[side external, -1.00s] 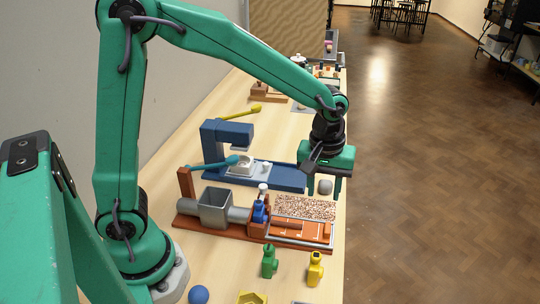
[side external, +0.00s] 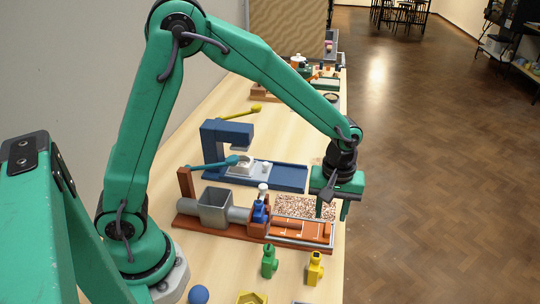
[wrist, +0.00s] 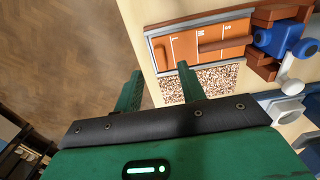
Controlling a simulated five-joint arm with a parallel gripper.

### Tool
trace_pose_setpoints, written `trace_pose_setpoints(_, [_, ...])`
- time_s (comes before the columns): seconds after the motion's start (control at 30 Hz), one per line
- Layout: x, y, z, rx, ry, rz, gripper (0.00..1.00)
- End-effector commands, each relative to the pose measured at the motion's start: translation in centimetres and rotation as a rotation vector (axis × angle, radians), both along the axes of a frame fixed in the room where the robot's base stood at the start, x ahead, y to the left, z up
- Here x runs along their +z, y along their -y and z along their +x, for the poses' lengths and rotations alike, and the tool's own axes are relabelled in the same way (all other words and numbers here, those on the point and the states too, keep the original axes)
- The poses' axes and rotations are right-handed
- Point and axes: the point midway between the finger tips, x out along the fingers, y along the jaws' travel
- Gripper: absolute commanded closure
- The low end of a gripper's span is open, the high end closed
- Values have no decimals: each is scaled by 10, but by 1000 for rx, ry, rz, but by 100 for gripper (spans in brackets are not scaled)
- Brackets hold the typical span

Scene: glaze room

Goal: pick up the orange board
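The orange board (side external: 290,229) lies flat at the right end of the red-brown machine base, in front of a speckled panel. My gripper (side external: 333,211) is above the right end of the board and speckled panel, close to the table's right edge. It points down, and its two green fingers are apart with nothing between them. In the wrist view my gripper (wrist: 160,70) is beside the board's end, not around it.
A grey hopper (side external: 214,207) and a blue part (side external: 260,210) stand left of the board. A blue press (side external: 226,137) is behind. Green (side external: 269,262) and yellow (side external: 315,269) bottles stand in front. The floor lies just right of the table.

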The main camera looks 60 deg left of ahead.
Motion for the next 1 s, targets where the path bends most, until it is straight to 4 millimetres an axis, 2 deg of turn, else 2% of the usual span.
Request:
trace_pose_setpoints(0.23, [-8,0,0,0,-1,0,60])
trace_pose_setpoints(0.63, [-49,0,-1,0,-2,1,60])
trace_pose_setpoints(1.0, [-52,0,0,0,1,-1,60])
